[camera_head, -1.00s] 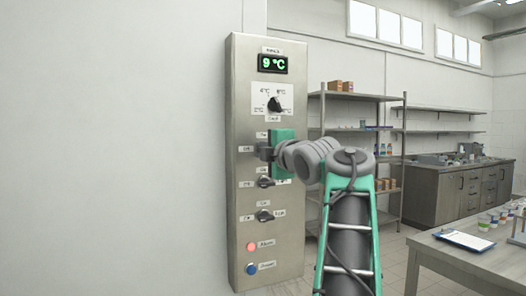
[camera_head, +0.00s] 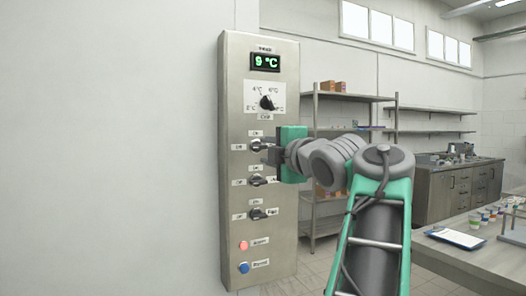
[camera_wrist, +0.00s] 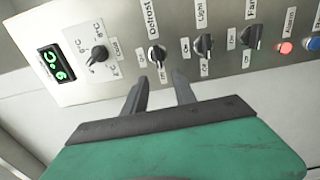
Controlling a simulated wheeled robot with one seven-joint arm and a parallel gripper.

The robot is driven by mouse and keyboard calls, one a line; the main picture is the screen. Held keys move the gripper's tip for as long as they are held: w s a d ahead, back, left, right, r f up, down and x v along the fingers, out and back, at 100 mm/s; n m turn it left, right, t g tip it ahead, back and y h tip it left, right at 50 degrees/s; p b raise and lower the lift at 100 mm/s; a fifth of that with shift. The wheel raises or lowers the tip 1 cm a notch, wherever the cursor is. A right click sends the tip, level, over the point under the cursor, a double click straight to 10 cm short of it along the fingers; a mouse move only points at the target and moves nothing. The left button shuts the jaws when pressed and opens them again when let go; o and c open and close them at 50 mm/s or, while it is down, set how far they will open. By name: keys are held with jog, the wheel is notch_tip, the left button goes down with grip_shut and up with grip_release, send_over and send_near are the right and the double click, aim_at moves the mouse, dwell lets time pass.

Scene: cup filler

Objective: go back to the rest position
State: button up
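My gripper (camera_head: 268,153) is in front of the steel control panel (camera_head: 233,120), close to its top switch, which the wrist view labels Defrost (camera_wrist: 156,54). In the wrist view my gripper (camera_wrist: 160,84) has its two fingers apart with nothing between them. The fingertips lie just short of the Defrost switch in that view. Whether they touch it I cannot tell. The panel display (camera_head: 265,62) reads 9 °C in green.
The panel also carries a temperature dial (camera_head: 266,103), a Light switch (camera_head: 257,181), a Fan switch (camera_head: 257,214), a red button (camera_head: 243,245) and a blue button (camera_head: 244,268). A table (camera_head: 490,262) with cups and a clipboard stands at right. Shelves (camera_head: 345,97) stand behind.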

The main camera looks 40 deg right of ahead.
jog(key=shift+w, duration=0.1)
jog(key=w+a+f+m+g+y+p, duration=0.25)
jog(key=a+f+m+p, duration=0.25)
jog(key=a+f+p, duration=0.4)
jog(key=w+a+f+m+g+y+p, duration=0.2)
jog(key=w+a+f+m+g+p, duration=0.3)
jog(key=a, duration=0.5)
jog(key=s+a+f+m+g+p, duration=0.2)
jog(key=s+a+f, duration=0.4)
jog(key=s+f, duration=0.3)
jog(key=s+a+f+m+g+p, duration=0.2)
jog(key=s+a+f+g+p, duration=0.2)
jog(key=s+f, duration=0.5)
jog(key=a+p, duration=0.2)
jog(key=a, duration=0.1)
jog(key=shift+s+a+m+g, duration=0.15)
jog(key=shift+s+m+g, duration=0.15)
jog(key=shift+m+g, duration=0.1)
jog(key=shift+y, duration=0.25)
